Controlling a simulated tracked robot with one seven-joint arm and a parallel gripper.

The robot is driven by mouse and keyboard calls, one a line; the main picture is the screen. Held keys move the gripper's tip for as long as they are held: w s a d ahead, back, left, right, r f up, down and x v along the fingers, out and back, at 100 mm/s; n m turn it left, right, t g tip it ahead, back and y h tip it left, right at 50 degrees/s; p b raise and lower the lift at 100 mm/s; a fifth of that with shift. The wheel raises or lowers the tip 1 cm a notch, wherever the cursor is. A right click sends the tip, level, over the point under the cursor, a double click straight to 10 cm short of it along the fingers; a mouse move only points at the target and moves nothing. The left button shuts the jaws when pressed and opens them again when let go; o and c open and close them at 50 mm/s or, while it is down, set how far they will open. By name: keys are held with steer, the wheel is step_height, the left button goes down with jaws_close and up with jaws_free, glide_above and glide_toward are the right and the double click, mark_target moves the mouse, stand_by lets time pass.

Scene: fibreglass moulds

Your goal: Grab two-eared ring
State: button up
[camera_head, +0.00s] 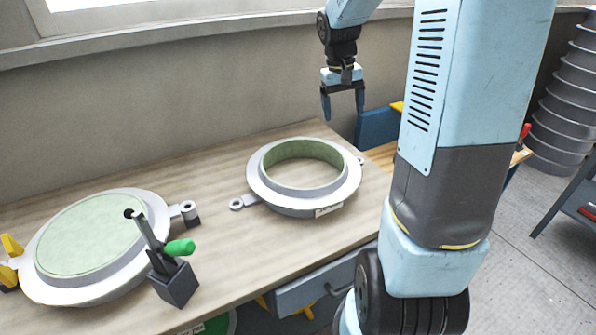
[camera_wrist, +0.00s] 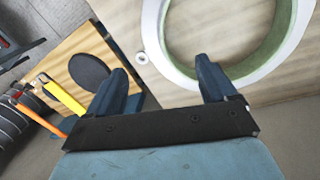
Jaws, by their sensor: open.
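The two-eared ring (camera_head: 332,189) lies flat on the wooden table, a pale grey ring with a green inner wall. One ear (camera_head: 238,203) sticks out at its left and the other (camera_head: 361,160) at its right. A small label is on its front side. In the wrist view the ring (camera_wrist: 152,40) shows at the upper right, partly cut off by the frame, with one ear (camera_wrist: 141,57) at its left. My gripper (camera_head: 343,115) is open and empty, above and beyond the ring, touching nothing. Its two fingers also show in the wrist view (camera_wrist: 162,75).
A large round mould (camera_head: 88,250) with a pale green face lies at the table's left, with yellow clamps (camera_head: 10,248). A dark holder (camera_head: 174,283) with a green-handled tool stands before it. Stacked grey rings (camera_head: 565,110) stand at the right. The table (camera_head: 215,175) is bare between mould and ring.

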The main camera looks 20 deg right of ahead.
steer(key=w+d+f+g, duration=0.1)
steer(key=w+d+f, duration=0.2)
steer(key=f, duration=0.2)
glide_above(349, 162)
steer(key=w+a, duration=0.1)
step_height(349, 162, down, 8)
steer(key=shift+s+d+f, duration=0.1)
steer(key=shift+s+f, duration=0.05)
steer(key=shift+f, duration=0.75)
steer(key=shift+s+d+f, duration=0.15)
steer(key=shift+s+f, duration=0.05)
steer(key=shift+f, duration=0.65)
steer(key=shift+s+d+f, duration=0.1)
steer(key=shift+s+f, duration=0.05)
steer(key=shift+f, duration=0.75)
jaws_close()
